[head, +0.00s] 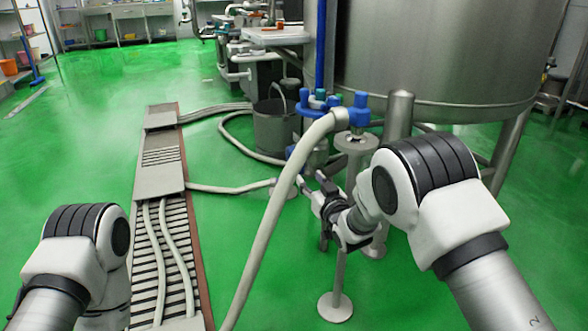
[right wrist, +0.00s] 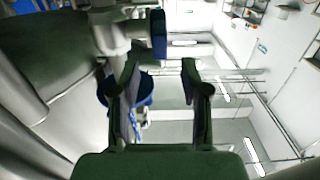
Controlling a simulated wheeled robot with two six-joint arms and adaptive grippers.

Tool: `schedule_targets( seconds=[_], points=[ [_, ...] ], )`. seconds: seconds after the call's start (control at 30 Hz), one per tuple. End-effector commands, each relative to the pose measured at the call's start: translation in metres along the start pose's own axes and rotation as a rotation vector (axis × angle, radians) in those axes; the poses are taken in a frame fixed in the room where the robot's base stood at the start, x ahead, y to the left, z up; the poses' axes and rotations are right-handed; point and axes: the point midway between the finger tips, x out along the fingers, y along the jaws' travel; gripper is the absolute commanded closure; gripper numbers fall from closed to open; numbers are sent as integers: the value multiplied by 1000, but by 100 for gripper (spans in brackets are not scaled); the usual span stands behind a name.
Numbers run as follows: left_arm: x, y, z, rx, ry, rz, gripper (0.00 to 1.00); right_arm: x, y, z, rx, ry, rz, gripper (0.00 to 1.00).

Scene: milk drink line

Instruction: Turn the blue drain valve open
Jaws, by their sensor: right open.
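Several blue valve parts cluster at the foot of the steel tank (head: 440,50). One blue fitting (head: 358,110) sits at the top beside the thick pale hose, and more blue shows lower, behind that hose (head: 300,150). I cannot tell for sure which is the drain valve. My right gripper (head: 310,182) is open and empty, just below the lower blue part. In the right wrist view, a blue block (right wrist: 158,35) on a pale pipe lies above and between the open fingers (right wrist: 160,72). A round blue part shows partly behind the left finger. My left gripper is out of view.
The thick pale hose (head: 268,235) runs down in front of the valve cluster. A steel bucket (head: 275,128) stands behind it. Round-footed steel stands (head: 335,307) are close to my right gripper. A floor drain grating (head: 150,240) with hoses lies left; green floor is open around it.

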Motion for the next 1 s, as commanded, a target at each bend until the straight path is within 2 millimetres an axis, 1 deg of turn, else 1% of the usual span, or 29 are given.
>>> schedule_targets(
  seconds=[0.13, 0.3, 0.4, 0.53, 0.73, 0.77, 0.8, 0.87, 0.9, 1.0],
  points=[
    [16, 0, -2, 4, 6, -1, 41, 19, 0, 5, 0, 2, -1, 54],
    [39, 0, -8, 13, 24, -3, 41, 53, 0, 6, 1, 3, 0, 54],
    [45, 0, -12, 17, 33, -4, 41, 67, 0, 4, 1, 2, 0, 54],
    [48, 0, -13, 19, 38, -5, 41, 75, 0, 1, 0, 0, 1, 54],
    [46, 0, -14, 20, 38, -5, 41, 76, 0, 0, 1, -2, 1, 54],
    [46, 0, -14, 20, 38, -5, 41, 76, 0, 0, 1, -2, 1, 61],
    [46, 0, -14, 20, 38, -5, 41, 76, 0, 0, 1, -2, 1, 75],
    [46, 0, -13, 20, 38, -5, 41, 76, 0, 0, 1, -2, 1, 97],
    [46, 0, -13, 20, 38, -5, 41, 76, 0, 0, 1, -2, 1, 100],
    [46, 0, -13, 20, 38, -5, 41, 76, 0, 0, 1, -2, 1, 100]
  ],
)
